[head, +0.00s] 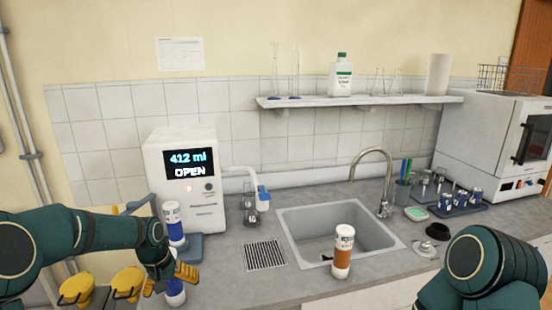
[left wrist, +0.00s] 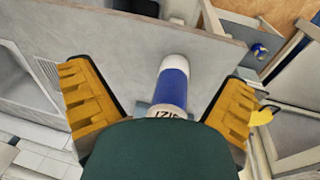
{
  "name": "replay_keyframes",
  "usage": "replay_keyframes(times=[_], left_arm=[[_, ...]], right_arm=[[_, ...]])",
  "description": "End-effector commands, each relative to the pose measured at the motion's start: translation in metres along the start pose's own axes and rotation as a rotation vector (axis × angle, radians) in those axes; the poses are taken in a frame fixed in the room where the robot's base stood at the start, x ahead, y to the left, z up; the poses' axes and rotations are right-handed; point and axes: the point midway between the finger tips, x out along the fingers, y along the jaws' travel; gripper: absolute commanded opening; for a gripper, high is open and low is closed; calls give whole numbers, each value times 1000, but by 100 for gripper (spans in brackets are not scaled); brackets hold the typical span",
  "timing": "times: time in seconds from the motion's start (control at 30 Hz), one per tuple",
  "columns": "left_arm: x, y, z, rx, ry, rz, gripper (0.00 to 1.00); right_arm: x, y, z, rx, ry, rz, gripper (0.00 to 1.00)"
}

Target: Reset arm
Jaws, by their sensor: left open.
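My left gripper (head: 176,275) is open low at the left of the counter, with its yellow fingers spread. In the left wrist view the two fingers of the left gripper (left wrist: 160,88) stand apart on either side of a white bottle with a blue label (left wrist: 173,88), with gaps at both sides. In the head view one blue-labelled bottle (head: 173,222) stands by the dispenser, and another (head: 175,297) is partly hidden by the gripper. My right arm (head: 484,270) shows at lower right; its gripper is out of view.
A white dispenser (head: 186,165) reads "412 ml OPEN". A sink (head: 290,222) with a tap (head: 386,190) lies mid-counter, with an orange-brown-labelled bottle (head: 343,252) at its front edge. A drain grate (head: 264,254) is left of it. A shelf (head: 360,100) of glassware hangs above.

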Motion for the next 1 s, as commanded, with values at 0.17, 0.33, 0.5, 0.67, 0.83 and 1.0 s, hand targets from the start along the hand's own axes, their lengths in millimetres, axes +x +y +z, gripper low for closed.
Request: replay_keyframes(times=[0.17,0.33,0.5,0.67,0.83,1.0], left_arm=[[102,40,68,63,-24,113,100],[178,67,154,80,-29,194,100],[221,74,241,76,-22,220,100],[233,69,288,72,-10,209,100],[234,66,303,71,-1,202,100],[233,67,302,71,0,202,100]], right_arm=[[16,6,4,-1,-6,2,47],[30,11,8,-2,-10,4,47],[42,15,10,-3,-13,5,47],[47,17,12,-4,-15,6,47],[48,17,12,-4,-15,6,47],[48,17,12,-4,-15,6,47]])
